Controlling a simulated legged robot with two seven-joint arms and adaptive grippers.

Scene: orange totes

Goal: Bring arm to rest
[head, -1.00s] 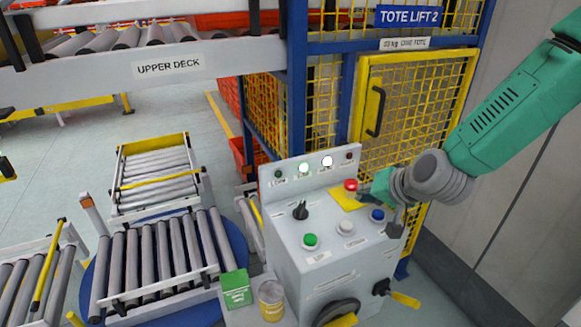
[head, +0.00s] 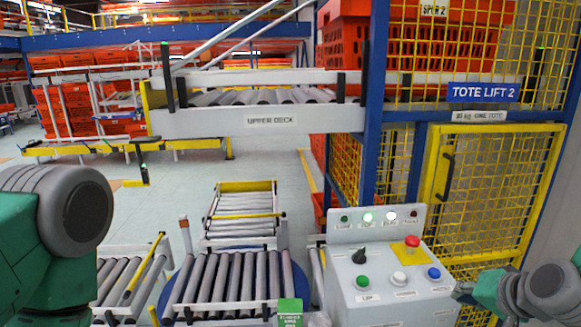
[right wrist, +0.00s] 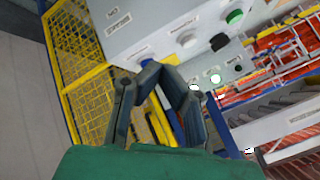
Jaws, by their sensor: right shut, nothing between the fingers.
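My right gripper (head: 462,291) is shut and empty beside the right edge of the grey control console (head: 372,304). In the right wrist view its dark fingers (right wrist: 160,68) meet at the tips, with the console (right wrist: 165,28) beyond them. The console carries a green button (head: 362,282), a white button (head: 399,280), a blue button (head: 433,273), a black selector (head: 359,256) and a red button on a yellow plate (head: 412,243). The gripper looks apart from the buttons. My left arm shows at the left edge; its gripper is out of view.
The yellow mesh gate (head: 497,190) of Tote Lift 2 stands behind the console. A roller table (head: 230,283) and the raised upper deck (head: 262,122) lie left of it. A green box (head: 290,307) sits left of the console. Open floor (head: 130,205) shows farther left.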

